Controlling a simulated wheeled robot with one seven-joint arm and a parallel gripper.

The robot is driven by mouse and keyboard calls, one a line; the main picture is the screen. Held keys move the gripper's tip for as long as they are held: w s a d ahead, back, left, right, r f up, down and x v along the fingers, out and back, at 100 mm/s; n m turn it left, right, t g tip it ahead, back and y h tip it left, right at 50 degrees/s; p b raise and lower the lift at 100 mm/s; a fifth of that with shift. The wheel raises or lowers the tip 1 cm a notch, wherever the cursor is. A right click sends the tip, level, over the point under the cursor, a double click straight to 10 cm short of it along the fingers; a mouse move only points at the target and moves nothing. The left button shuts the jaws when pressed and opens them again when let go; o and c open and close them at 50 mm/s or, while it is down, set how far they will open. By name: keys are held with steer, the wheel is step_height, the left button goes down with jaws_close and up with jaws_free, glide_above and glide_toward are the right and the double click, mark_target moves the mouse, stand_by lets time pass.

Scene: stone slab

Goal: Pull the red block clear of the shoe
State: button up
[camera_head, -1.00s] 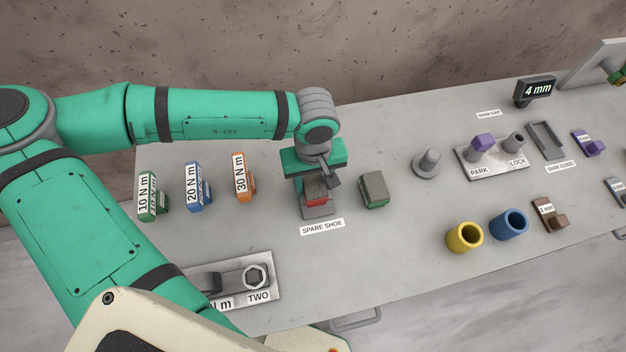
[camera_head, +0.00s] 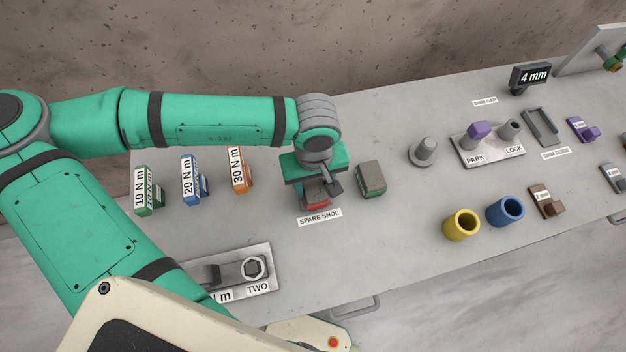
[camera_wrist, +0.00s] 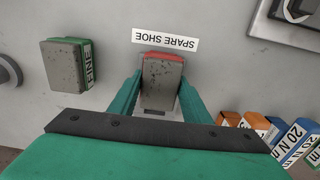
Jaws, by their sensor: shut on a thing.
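The red block (camera_head: 316,204) has a grey upper face and a red side. It sits just behind the SPARE SHOE label (camera_head: 319,217). In the wrist view the block (camera_wrist: 161,82) is between the two green fingers, its red edge facing the label. My gripper (camera_head: 315,180) points down over it and is shut on it. A small grey part (camera_wrist: 155,112) shows below the block in the wrist view, perhaps the shoe. My gripper hides most of this spot in the head view, so I cannot tell whether block and shoe touch.
A grey-topped green block (camera_head: 371,180) stands close to the right. Blue (camera_head: 193,178), orange (camera_head: 240,170) and green (camera_head: 148,190) labelled blocks stand to the left. A plate with a hex socket (camera_head: 254,268) lies in front. Yellow (camera_head: 462,224) and blue cups stand further right.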

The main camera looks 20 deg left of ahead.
steer(key=shift+s+d, duration=0.45)
steer(key=shift+s, duration=0.25)
steer(key=shift+s+d, duration=0.45)
steer(key=shift+s, duration=0.25)
steer(key=shift+s+d, duration=0.45)
steer(key=shift+s, duration=0.25)
